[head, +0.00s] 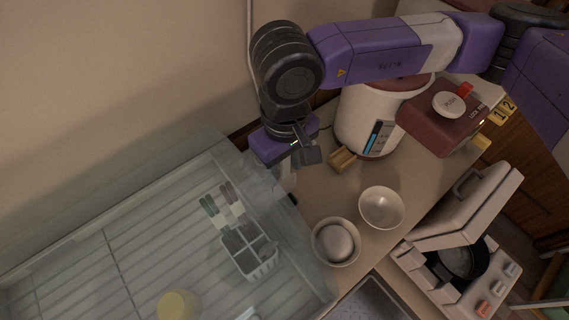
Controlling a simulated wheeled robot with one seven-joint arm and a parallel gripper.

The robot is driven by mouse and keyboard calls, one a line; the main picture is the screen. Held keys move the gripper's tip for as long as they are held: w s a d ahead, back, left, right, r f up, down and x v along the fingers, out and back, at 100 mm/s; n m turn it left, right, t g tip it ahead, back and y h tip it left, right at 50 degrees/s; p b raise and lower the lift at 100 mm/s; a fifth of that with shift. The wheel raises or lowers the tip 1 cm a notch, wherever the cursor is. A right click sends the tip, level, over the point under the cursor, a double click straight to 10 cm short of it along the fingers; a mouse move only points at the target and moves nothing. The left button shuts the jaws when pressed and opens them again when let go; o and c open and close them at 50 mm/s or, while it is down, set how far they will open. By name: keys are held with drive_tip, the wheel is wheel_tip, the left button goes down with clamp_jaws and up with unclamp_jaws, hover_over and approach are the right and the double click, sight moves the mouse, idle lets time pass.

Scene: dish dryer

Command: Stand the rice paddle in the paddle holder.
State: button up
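My gripper (300,150), with a purple body and dark fingers, points down at the back of the counter, just right of the dish dryer. Its fingers overlap in this view, so I cannot tell whether they are open or shut. A pale upright shape (288,174) shows just below it, partly hidden by the gripper and the dryer's clear wall. I cannot tell whether it is the rice paddle or the paddle holder, or whether the gripper touches it. No other paddle or holder can be made out clearly.
The clear-walled dish dryer (106,240) fills the lower left, with a cutlery basket (260,268) inside. Two bowls, one (381,207) empty and one (320,258) with a pale round thing inside, stand on the counter. A white electric pot (358,118) and an open rice cooker (425,268) are at right.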

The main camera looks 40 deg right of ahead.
drive_tip(key=shift+r, duration=0.1)
wheel_tip(320, 180, up, 8)
drive_tip(key=shift+f+b, duration=0.15)
drive_tip(key=shift+b, duration=0.45)
idle(0.8)
